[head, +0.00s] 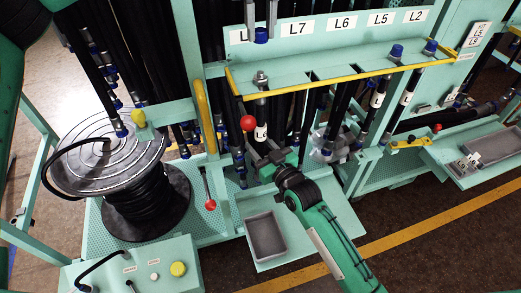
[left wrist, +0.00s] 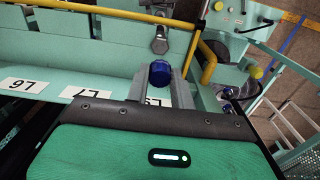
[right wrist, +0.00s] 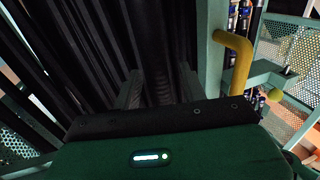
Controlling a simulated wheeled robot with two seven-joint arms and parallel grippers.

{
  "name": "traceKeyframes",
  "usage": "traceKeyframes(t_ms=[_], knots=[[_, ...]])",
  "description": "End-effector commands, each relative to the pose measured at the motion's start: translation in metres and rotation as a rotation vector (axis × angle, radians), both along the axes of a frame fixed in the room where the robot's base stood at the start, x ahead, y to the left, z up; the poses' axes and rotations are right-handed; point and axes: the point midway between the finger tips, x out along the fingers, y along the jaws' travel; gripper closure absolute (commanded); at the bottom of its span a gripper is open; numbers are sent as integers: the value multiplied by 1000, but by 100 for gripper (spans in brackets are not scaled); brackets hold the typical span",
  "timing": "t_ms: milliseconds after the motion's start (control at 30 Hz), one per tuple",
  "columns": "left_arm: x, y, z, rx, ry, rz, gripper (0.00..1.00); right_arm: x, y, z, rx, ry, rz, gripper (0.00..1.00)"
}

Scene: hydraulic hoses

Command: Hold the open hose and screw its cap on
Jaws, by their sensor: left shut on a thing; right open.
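The blue cap (head: 261,36) is held between the fingertips of my left gripper (head: 261,28), in front of the label panel. The cap also shows in the left wrist view (left wrist: 160,72). The open hose's bare metal end (head: 261,78) stands uncapped at the shelf below the cap, apart from it; it also shows in the left wrist view (left wrist: 160,40). The hose carries a white label (head: 260,132) lower down. My right gripper (head: 264,156) is open low by this hose. In the right wrist view its fingers (right wrist: 160,92) face dark hoses; whether one lies between them I cannot tell.
A yellow rail (head: 330,82) runs along the shelf's front. Blue-capped hoses (head: 396,52) stand further right. A red-knobbed lever (head: 247,123) is close to my right gripper. A hose reel (head: 135,180) stands left, and a grey tray (head: 266,237) lies below.

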Motion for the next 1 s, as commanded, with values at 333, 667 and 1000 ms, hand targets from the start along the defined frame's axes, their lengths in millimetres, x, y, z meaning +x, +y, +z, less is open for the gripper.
traceKeyframes(t_ms=[333, 667, 1000], knots=[[0, 0, 0, 0, 0, 0, 97, 0, 0, 0, 0, 0, 0, 100], [-1, 0, -23, -1, 3, -1, 97, 0, 0, 0, 0, 0, 0, 100], [-1, 0, -49, -1, 0, 0, 97, 0, 0, 0, 0, 0, 0, 100]])
